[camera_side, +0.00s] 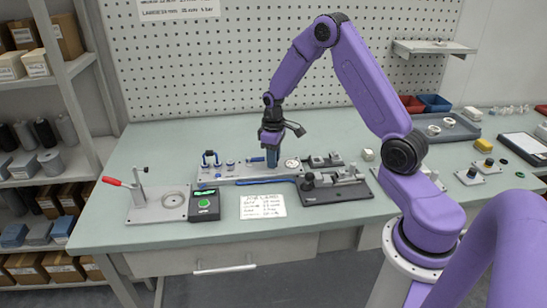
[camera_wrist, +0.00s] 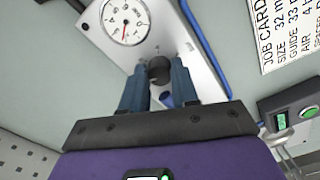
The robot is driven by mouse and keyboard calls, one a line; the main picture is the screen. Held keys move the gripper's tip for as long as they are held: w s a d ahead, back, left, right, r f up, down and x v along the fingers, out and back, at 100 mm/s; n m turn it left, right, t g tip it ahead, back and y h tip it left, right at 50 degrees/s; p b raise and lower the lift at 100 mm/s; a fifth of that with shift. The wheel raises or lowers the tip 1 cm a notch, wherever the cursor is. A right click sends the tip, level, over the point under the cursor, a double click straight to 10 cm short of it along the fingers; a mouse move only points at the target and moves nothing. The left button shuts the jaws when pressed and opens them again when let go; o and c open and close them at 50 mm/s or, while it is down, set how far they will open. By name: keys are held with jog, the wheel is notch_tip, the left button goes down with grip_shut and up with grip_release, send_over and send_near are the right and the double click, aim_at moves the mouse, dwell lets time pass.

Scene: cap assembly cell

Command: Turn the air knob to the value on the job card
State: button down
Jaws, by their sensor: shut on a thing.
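My gripper (camera_wrist: 160,75) points down over the metal panel (camera_wrist: 205,65), its two blue fingers closed on either side of the dark round air knob (camera_wrist: 160,69). In the side view my gripper (camera_side: 272,158) stands at the panel, just left of the white round gauge (camera_side: 292,163), and hides the knob. The gauge (camera_wrist: 126,20) is close beside the knob in the wrist view; its exact reading is too small to tell. The white job card (camera_side: 263,205) lies in front of the panel. In the wrist view the job card (camera_wrist: 288,35) shows an AIR line starting with 4, cut off by the edge.
A dark box with a green button (camera_side: 204,205) stands left of the card. A red-handled press (camera_side: 145,198) is at the left. A dark fixture (camera_side: 335,190) sits right of the card. A blue tube (camera_wrist: 208,45) runs along the panel.

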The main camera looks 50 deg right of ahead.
jog(key=m, duration=0.6)
dwell(0.6)
jog(key=c, duration=0.8)
grip_release()
jog(key=shift+c, duration=0.2)
notch_tip(320, 180, up, 18)
jog(key=shift+f, duration=0.25)
